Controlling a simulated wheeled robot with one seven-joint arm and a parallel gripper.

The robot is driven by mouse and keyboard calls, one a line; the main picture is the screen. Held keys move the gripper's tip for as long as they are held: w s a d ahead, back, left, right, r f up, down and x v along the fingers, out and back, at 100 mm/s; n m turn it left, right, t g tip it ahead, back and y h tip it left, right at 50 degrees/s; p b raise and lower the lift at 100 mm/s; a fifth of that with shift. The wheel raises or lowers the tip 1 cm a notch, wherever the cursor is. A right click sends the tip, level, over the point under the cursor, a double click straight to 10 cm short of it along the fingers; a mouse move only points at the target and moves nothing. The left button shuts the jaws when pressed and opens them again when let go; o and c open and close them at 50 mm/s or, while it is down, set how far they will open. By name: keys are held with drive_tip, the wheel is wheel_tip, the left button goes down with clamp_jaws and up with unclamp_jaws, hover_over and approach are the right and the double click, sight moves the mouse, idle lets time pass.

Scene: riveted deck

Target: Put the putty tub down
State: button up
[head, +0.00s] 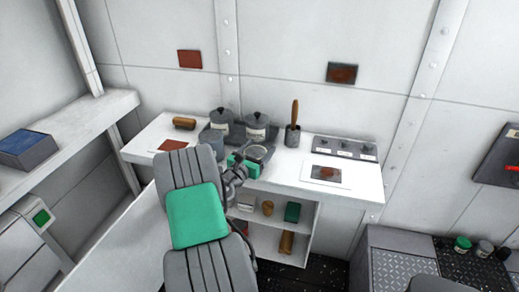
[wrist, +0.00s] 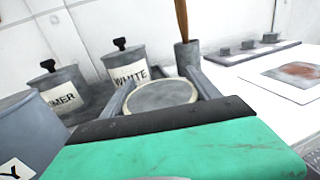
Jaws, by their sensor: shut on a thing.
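The putty tub, seen as a grey tub with a round pale lid (wrist: 162,96), sits between the two fingers of my gripper (wrist: 163,90) in the wrist view. Its label is hidden from me. My gripper (head: 251,160) is shut on it at the front of the counter (head: 282,178) in the head view, where the tub's lid (head: 257,152) also shows. I cannot tell whether the tub's base touches anything.
A stained white sheet (head: 310,174) lies right. Some counter is clear between them.

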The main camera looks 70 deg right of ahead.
drive_tip(key=shift+f, duration=0.2)
drive_tip(key=o, duration=1.7)
drive_tip(key=shift+o, duration=0.2)
